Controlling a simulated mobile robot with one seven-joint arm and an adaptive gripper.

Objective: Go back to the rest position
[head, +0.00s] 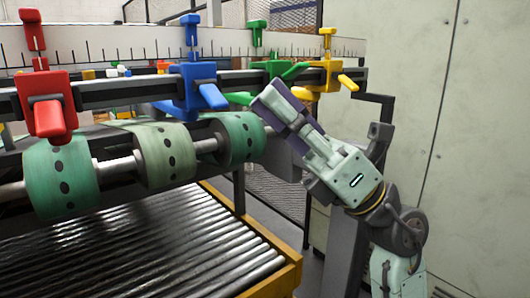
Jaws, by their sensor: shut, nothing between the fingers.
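My gripper (268,112) is at the right of the head view, at the end of my raised arm. It points up and to the left, near the right end of the stacker's rail (120,93). Its fingers look closed, with nothing seen between them. In the picture it overlaps the area just right of the rightmost green roller (240,138); whether it touches anything there I cannot tell.
Red (47,105), blue (194,88), green (272,68) and yellow (329,73) clamps sit along the rail. Green rollers (60,183) hang on a shaft below. A roller conveyor (150,250) lies at lower left. A pale wall (480,130) stands at right.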

